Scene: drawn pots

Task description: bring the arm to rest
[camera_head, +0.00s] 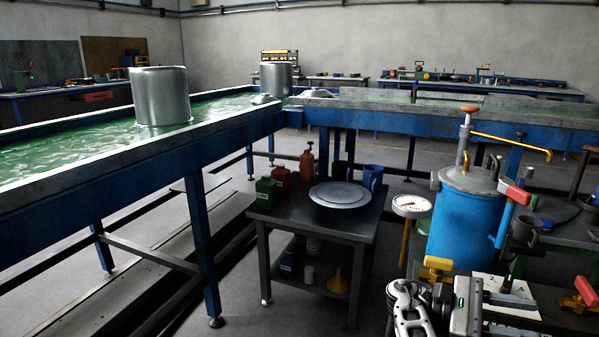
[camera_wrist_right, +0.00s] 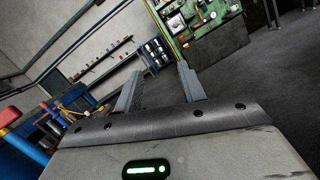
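My right gripper (camera_wrist_right: 158,82) shows in the right wrist view, with two grey fingers reaching up from the dark palm edge. The fingers stand apart with nothing between them, so it is open and empty. Beyond the fingers are grey floor and, farther off, benches; nothing touches the fingertips. In the head view, metal and pale machine parts stand at the bottom right, and I cannot tell for sure which are mine. My left gripper does not show in either view.
A steel pot (camera_head: 160,96) stands in the green liquid of the long trough (camera_head: 120,160). Another pot (camera_head: 276,79) is farther back. A dark table (camera_head: 325,228) holds a plate (camera_head: 339,194) and bottles. A blue tank (camera_head: 465,222) and a gauge (camera_head: 411,206) stand at right.

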